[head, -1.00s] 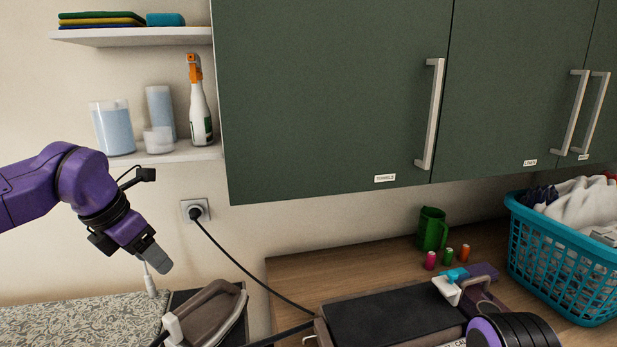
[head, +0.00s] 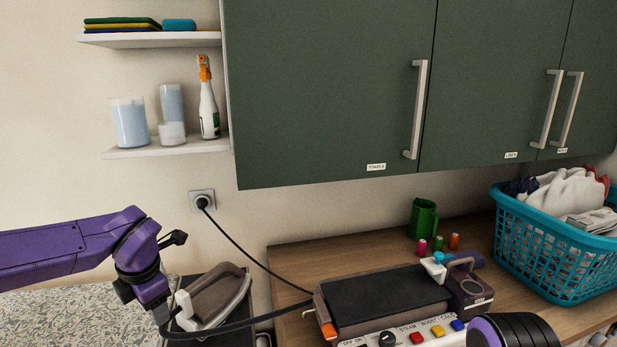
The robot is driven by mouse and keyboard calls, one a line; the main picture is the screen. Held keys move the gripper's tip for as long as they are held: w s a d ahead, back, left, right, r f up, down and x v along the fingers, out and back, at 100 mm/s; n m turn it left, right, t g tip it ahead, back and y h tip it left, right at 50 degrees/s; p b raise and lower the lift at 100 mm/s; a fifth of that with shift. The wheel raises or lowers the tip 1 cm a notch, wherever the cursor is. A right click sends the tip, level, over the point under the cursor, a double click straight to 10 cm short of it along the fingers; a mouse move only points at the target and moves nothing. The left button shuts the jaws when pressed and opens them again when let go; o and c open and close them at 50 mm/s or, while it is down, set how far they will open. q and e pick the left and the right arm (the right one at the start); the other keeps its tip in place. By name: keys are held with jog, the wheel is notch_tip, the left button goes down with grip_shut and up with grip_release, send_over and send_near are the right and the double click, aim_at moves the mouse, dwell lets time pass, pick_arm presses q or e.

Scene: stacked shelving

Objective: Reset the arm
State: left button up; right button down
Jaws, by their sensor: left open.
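My left arm is purple and comes in from the left. Its gripper (head: 163,316) points down at the lower left, over or beside the near part of the iron and its cord. I see nothing held in it. Its jaws are open, though the fingertips are hard to make out. The iron (head: 222,293) has a brown-grey body and a white part at its front, and sits on a dark rest. Whether the gripper touches it, I cannot tell. A purple and black part of my right arm shows at the bottom right; its gripper is out of view.
A patterned ironing surface (head: 60,318) lies under the left arm. A steam station (head: 385,300) stands on the wooden counter (head: 290,262), with a green mug (head: 423,218), small spools and a teal laundry basket (head: 545,253) behind and right. Green cabinets (head: 330,90) hang above; a black cord runs to the socket.

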pick_arm(q)
jog(key=s+a+f+m+y, duration=0.1)
jog(key=s+f+m+y, duration=0.2)
jog(key=f, duration=0.5)
jog(key=s+a+f+m+t+y, duration=0.1)
jog(key=s+f+m, duration=0.3)
jog(key=f, duration=0.4)
jog(key=s+a+f+m+y, duration=0.1)
jog(key=s+f+m+y, duration=0.2)
jog(key=f, duration=0.5)
jog(key=s+d+f+m+h, duration=0.25)
jog(key=s+f+m, duration=0.35)
jog(key=s, duration=0.5)
jog(key=s+d+f+m+h, duration=0.1)
jog(key=s+f+m+h, duration=0.2)
jog(key=s+f+m, duration=0.5)
notch_tip(320, 180, down, 8)
jog(key=s+n+b, duration=0.2)
jog(key=b, duration=0.8)
jog(key=shift+s, duration=0.25)
jog(key=shift+d, duration=0.1)
